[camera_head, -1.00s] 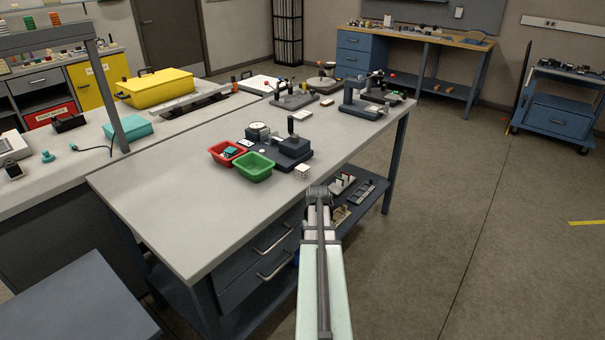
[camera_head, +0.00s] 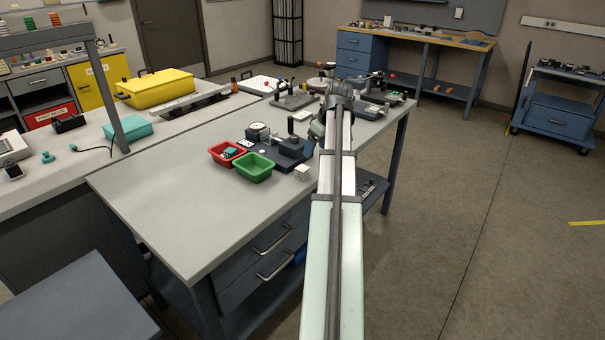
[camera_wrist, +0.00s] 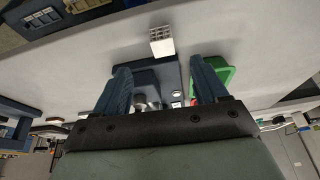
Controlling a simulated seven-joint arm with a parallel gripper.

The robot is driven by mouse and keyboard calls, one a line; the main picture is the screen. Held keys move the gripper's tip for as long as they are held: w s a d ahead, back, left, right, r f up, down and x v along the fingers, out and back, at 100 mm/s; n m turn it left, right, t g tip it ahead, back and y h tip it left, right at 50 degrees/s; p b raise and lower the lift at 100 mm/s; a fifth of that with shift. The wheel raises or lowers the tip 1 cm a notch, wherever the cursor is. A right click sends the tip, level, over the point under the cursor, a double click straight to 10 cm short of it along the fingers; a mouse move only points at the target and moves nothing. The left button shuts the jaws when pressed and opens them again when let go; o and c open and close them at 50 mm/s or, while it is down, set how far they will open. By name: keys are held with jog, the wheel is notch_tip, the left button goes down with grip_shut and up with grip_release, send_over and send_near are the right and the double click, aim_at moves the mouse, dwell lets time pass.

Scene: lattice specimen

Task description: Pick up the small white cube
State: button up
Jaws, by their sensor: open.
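The small white cube (camera_head: 303,172) sits on the grey workbench near its front right edge, just right of the green bin. In the wrist view the cube (camera_wrist: 161,42) shows as a pale block with a gridded face, beyond my fingertips and roughly centred between them. My gripper (camera_wrist: 161,78) is open, with two blue fingers spread apart and nothing between them close up. In the head view my gripper (camera_head: 317,128) is raised near the bench's right edge, beyond and above the cube, and my arm hides much of it.
A green bin (camera_head: 254,175) and a red bin (camera_head: 218,160) stand left of the cube. A dark instrument base (camera_head: 292,150) stands behind it. More bench instruments lie farther back. The bench's front left (camera_head: 170,205) is clear.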

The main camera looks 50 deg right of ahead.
aim_at(303, 168)
jog(key=shift+n, duration=0.3)
jog(key=x, duration=0.4)
jog(key=w+x, duration=0.1)
jog(key=x, duration=0.2)
jog(key=shift+w+a+r, duration=0.1)
jog(key=shift+a+r, duration=0.05)
jog(key=shift+a, duration=0.15)
jog(key=shift+x, duration=2.75)
jog(key=shift+d, duration=0.15)
jog(key=c, duration=1)
